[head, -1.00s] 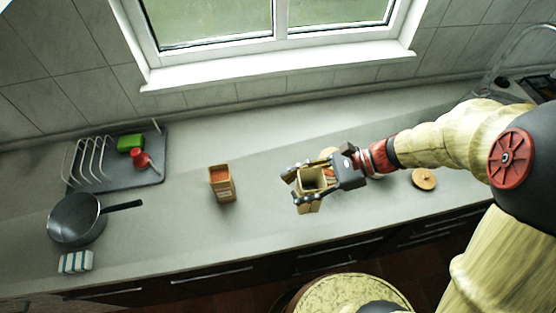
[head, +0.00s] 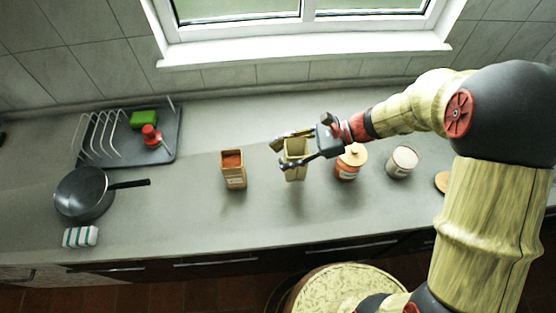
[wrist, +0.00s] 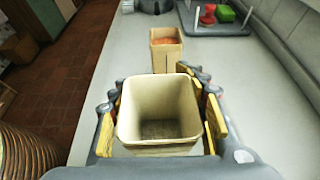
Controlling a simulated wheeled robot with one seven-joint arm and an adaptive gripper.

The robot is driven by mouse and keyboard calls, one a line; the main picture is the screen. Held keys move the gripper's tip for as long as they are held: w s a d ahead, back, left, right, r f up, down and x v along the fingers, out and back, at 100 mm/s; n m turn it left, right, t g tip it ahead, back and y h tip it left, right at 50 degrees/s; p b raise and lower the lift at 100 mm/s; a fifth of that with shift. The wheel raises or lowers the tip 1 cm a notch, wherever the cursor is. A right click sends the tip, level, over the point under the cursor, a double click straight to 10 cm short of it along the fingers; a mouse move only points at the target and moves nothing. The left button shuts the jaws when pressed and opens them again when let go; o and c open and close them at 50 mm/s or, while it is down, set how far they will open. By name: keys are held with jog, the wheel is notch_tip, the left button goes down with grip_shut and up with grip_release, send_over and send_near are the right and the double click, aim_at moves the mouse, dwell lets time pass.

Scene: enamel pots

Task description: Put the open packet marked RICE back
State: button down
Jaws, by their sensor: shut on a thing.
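My gripper (head: 284,154) is shut on an open tan packet (head: 296,173), with one finger on each side of it. In the wrist view the packet (wrist: 157,147) is upright between the yellow-padded fingers, its square mouth facing up. Its inside is pale, with a darker patch at the bottom. I cannot read any marking on it, and I cannot tell whether its base touches the counter. A second open tan packet (head: 234,180) with orange-red contents stands to its left; it also shows ahead in the wrist view (wrist: 166,58).
Right of my gripper stand a red-orange pot with a wooden lid (head: 347,172) and a white pot (head: 400,165). A loose wooden lid (head: 441,182) lies farther right. A dark pan (head: 84,193), dish rack (head: 165,150) and sponge (head: 80,237) are left. Counter between pan and packets is clear.

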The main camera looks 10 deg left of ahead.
jog(key=shift+w+a+f+b, duration=0.2)
jog(key=shift+w+f+b, duration=0.1)
jog(key=shift+f, duration=0.6)
jog(key=shift+w+a+f+b, duration=0.2)
jog(key=shift+f+b, duration=0.1)
jog(key=shift+f, duration=0.55)
jog(key=shift+w+a+f+b, duration=0.2)
jog(key=shift+w+f+b, duration=0.1)
jog(key=shift+f, duration=0.7)
jog(key=c, duration=1)
grip_release()
jog(key=shift+s, duration=0.1)
jog(key=p+v, duration=0.2)
jog(key=v, duration=1)
jog(key=shift+p, duration=0.4)
